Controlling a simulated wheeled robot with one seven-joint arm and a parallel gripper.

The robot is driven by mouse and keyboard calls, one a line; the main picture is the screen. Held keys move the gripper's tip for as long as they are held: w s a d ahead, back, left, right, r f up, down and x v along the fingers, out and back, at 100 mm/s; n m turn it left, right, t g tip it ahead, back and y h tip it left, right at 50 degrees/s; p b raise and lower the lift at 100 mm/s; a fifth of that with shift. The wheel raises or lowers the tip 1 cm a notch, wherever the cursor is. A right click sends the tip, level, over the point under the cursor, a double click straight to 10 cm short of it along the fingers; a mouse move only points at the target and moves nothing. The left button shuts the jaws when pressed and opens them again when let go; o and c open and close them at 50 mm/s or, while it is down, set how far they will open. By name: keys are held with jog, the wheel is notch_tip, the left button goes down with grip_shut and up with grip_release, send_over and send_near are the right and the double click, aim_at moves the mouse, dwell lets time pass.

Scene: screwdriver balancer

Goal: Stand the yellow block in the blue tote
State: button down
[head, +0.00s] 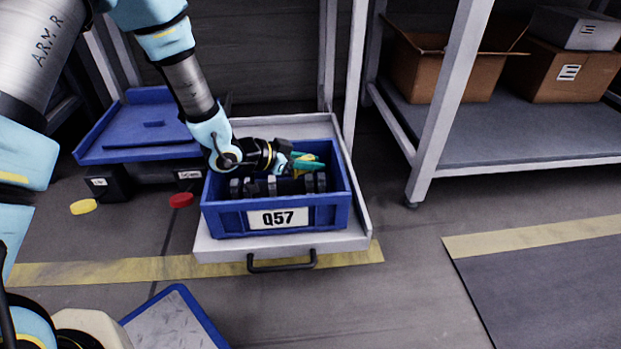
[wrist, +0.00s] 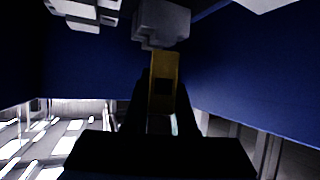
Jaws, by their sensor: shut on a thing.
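The blue tote (head: 331,214), labelled Q57, sits on a pale pull-out shelf. My gripper (head: 306,161) reaches into its upper part from the left, lying nearly level, with its teal fingers pointing right. It is shut on the yellow block, and a little yellow shows between the fingers in the head view. In the wrist view the yellow block (wrist: 164,68) stands between the two dark fingers (wrist: 163,112), with a dark square on its face. Blue tote walls surround it there. Whether the block touches the tote floor is hidden.
Several dark grey parts (head: 272,186) stand in the tote, and a grey part (wrist: 163,22) shows just beyond the block. The pale shelf (head: 350,238) has a dark handle. A rack post (head: 446,100) stands to the right. Open floor lies in front.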

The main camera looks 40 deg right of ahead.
aim_at(303, 173)
notch_tip(303, 173, down, 4)
jog(key=shift+r+b, duration=0.2)
jog(key=shift+b, duration=0.5)
jog(key=shift+r, duration=0.1)
jog(key=c, duration=0.7)
grip_release()
jog(key=shift+c, duration=0.2)
